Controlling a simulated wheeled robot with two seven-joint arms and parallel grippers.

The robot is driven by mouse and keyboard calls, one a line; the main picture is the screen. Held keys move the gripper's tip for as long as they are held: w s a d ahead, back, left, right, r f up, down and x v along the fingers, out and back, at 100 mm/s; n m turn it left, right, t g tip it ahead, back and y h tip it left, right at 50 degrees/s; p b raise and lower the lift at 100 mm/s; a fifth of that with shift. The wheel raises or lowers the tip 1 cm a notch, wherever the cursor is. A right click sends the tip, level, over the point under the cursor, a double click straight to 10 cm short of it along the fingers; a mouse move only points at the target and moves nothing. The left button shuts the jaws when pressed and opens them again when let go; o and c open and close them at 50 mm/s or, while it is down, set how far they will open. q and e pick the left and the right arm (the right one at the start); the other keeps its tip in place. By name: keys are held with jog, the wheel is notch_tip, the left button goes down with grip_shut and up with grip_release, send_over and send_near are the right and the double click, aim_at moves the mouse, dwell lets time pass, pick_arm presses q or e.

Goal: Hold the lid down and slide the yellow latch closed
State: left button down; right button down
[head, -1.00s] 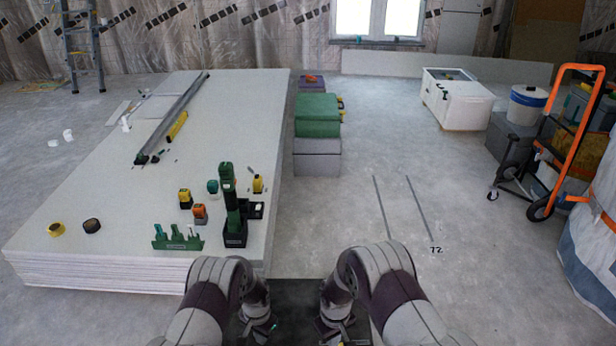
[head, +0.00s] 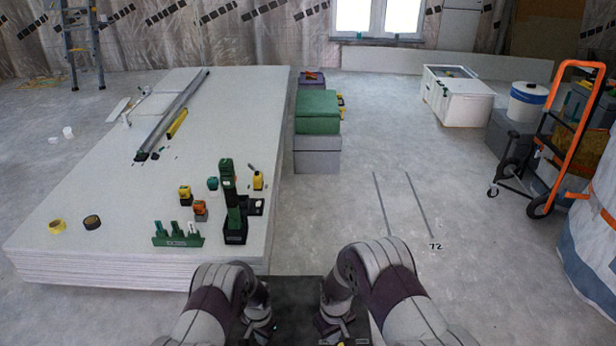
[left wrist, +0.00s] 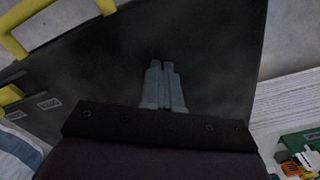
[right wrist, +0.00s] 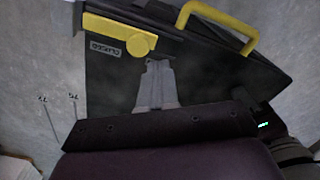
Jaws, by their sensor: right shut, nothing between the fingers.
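A dark case lid (head: 286,292) lies low in front of me between my arms. In the right wrist view the yellow latch (right wrist: 112,33) is a bar with a round knob, beside a label (right wrist: 104,47) that seems to read CLOSED. My right gripper (right wrist: 158,66) is shut and empty, its tips just beside the knob; I cannot tell if they touch. My left gripper (left wrist: 164,68) is shut with its tips over the dark lid surface (left wrist: 215,60); contact is unclear. A yellow handle (left wrist: 20,42) shows at upper left there, and a yellow handle also shows in the right wrist view (right wrist: 215,15).
A stack of white panels (head: 110,200) stands at left with tools and a green holder (head: 178,240) on it. Green and grey boxes (head: 317,112) stand ahead. An orange hand truck (head: 570,130) is at right. The floor at centre right is clear.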

aim_at(342, 345)
pick_arm(q)
jog(key=shift+f, duration=0.1)
dwell(0.5)
pick_arm(e)
jog(key=shift+f, duration=2.5)
jog(key=shift+d, duration=0.35)
pick_arm(q)
jog(key=shift+f, duration=0.1)
pick_arm(e)
jog(key=shift+d, duration=1.1)
jog(key=shift+a, duration=0.1)
pick_arm(q)
jog(key=shift+s, duration=0.1)
pick_arm(e)
jog(key=shift+a, duration=1.7)
notch_tip(342, 345, up, 8)
